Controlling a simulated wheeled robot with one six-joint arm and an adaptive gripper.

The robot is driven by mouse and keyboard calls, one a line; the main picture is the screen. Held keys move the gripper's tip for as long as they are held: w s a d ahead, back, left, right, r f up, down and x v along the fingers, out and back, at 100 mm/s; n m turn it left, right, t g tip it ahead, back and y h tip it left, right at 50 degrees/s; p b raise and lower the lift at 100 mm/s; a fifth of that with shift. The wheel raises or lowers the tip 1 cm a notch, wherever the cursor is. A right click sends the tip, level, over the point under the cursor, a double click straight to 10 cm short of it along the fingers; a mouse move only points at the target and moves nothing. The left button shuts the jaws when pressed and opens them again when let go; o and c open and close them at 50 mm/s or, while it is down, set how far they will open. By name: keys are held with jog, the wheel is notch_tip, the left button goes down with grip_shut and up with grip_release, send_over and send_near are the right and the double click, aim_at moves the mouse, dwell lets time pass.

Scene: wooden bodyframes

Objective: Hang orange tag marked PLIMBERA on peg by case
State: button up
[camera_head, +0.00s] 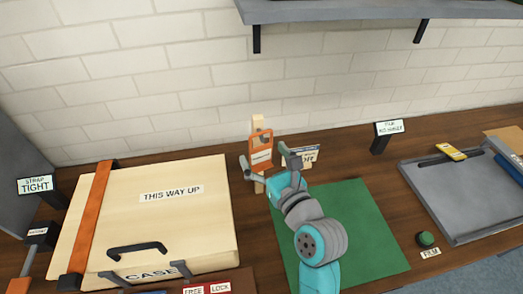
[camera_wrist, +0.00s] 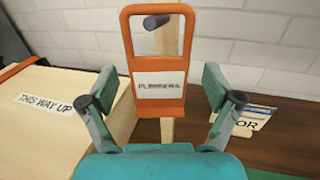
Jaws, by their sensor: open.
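The orange tag (camera_wrist: 177,62) hangs upright at the wooden post (camera_wrist: 167,130), its white label reading roughly PLIMBERA. The dark peg (camera_wrist: 156,21) shows through the tag's upper opening, just under its top bar. In the head view the tag (camera_head: 268,146) is at the post (camera_head: 257,121), beside the case's right back corner. The case (camera_head: 180,222) is a pale wooden box marked THIS WAY UP. My gripper (camera_wrist: 164,98) is open, with one finger on each side of the tag and a gap to both edges. It shows from behind in the head view (camera_head: 266,161).
A partly hidden sign (camera_wrist: 254,117) stands right of the post. A green mat (camera_head: 350,225) lies under my arm. An orange strap (camera_head: 90,220) crosses the case.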

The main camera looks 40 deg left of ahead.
jog(key=v, duration=1)
jog(key=shift+s+d, duration=0.2)
jog(key=shift+d, duration=0.1)
